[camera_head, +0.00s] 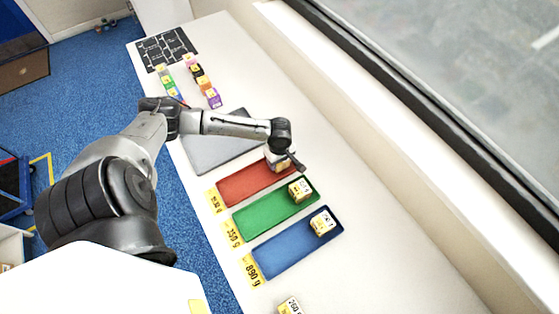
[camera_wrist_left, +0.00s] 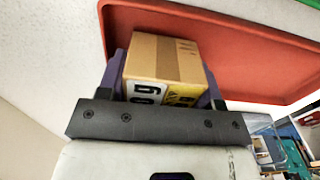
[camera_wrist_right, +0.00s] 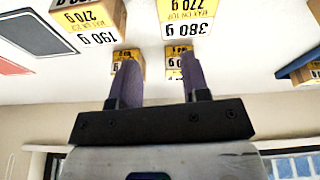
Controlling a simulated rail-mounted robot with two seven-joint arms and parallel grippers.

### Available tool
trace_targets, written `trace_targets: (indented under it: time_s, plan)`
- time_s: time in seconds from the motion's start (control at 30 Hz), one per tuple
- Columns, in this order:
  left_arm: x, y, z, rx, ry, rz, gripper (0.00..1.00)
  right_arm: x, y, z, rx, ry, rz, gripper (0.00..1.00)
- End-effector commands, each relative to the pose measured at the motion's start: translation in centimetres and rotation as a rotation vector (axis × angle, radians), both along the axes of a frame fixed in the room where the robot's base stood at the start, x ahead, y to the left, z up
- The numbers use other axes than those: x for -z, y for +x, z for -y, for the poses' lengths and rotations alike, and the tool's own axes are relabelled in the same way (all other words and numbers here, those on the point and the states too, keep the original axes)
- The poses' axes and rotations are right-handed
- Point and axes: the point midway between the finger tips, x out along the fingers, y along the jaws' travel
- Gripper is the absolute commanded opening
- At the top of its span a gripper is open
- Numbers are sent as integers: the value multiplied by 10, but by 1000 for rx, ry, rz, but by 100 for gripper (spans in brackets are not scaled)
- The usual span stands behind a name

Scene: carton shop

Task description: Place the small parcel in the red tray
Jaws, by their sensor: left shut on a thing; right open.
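The small parcel (camera_wrist_left: 163,58), a brown carton with a yellow and white label, is between the purple fingers of my left gripper (camera_wrist_left: 165,75). The gripper is shut on it. In the head view the parcel (camera_head: 274,160) is at the far right end of the red tray (camera_head: 240,186), partly hidden by my left gripper (camera_head: 288,160). The left wrist view shows the red tray (camera_wrist_left: 240,25) close behind the parcel; I cannot tell whether the parcel touches its floor. My right gripper (camera_wrist_right: 160,85) is open, with nothing held, and is out of the head view.
A green tray (camera_head: 262,217) and a blue tray (camera_head: 285,250) each hold a labelled carton. A grey plate (camera_head: 205,158) lies beyond the red tray. Several small coloured boxes (camera_head: 200,78) stand near a black mat (camera_head: 165,47). Another carton (camera_head: 290,306) sits at the bottom edge.

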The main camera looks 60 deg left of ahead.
Motion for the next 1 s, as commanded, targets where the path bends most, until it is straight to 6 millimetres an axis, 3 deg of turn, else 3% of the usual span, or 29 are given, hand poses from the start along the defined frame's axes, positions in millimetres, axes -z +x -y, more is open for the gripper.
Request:
trace_targets:
  time_s: [0.53,0.57,0.6,0.67,1.0]
  plan:
    - [11,1,0,0,0,1,25,-2,0,3,-7,-11,0,43]
    - [12,0,0,0,0,0,60,-2,0,3,-8,-11,0,43]
    - [12,0,0,1,0,0,64,-2,0,4,-8,-12,0,43]
    - [12,0,0,1,0,0,70,-1,0,4,-9,-12,0,43]
    - [6,0,0,1,1,2,70,0,0,3,-6,-10,-1,43]
